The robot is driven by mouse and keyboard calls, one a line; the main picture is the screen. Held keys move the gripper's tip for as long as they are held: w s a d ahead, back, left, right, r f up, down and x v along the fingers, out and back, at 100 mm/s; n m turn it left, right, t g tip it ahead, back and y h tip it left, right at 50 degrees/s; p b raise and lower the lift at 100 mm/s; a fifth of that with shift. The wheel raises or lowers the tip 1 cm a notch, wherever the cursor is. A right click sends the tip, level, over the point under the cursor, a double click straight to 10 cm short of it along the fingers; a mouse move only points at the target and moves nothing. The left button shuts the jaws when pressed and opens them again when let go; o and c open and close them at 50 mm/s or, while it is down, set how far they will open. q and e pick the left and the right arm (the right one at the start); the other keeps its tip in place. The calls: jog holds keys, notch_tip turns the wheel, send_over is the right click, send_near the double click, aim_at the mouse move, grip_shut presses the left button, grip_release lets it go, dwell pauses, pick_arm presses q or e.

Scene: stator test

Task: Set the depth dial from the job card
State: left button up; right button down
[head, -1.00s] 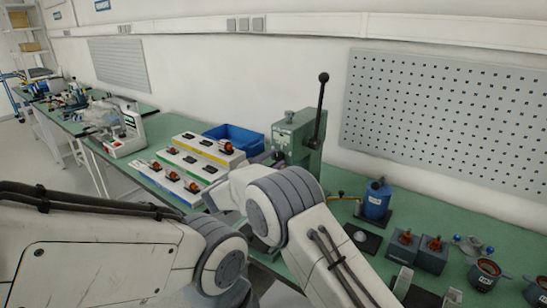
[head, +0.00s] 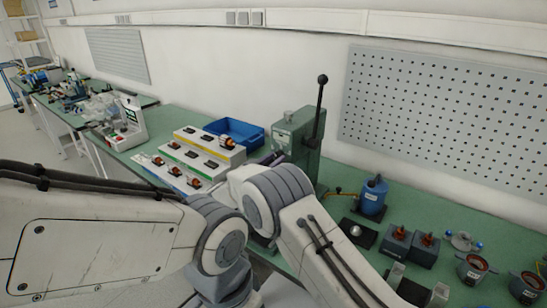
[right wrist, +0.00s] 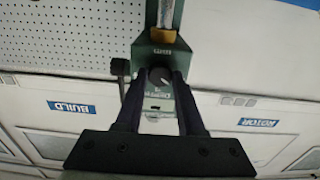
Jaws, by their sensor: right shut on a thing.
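The green press (head: 297,135) stands on the bench with a black lever raised on its right side. In the right wrist view its green body (right wrist: 160,52) fills the top middle. A dark round knob (right wrist: 160,76), which looks like the depth dial, sits between the fingertips of my right gripper (right wrist: 160,78). The fingers are shut on it from both sides. In the head view this gripper (head: 270,159) is a small dark shape against the press, and my arm hides most of it. The dial setting cannot be read. I cannot make out a job card. My left gripper is out of view.
Left of the press are a blue bin (head: 233,132) and a stepped rack (head: 210,147) with copper-coloured parts. To its right are a blue container (head: 374,196), dark blocks (head: 397,240) and round cups (head: 474,270). A pegboard (head: 440,115) hangs behind.

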jog(key=shift+r+n, duration=0.1)
jog(key=shift+n, duration=0.3)
jog(key=c, duration=0.5)
grip_release()
jog(key=shift+s, duration=0.1)
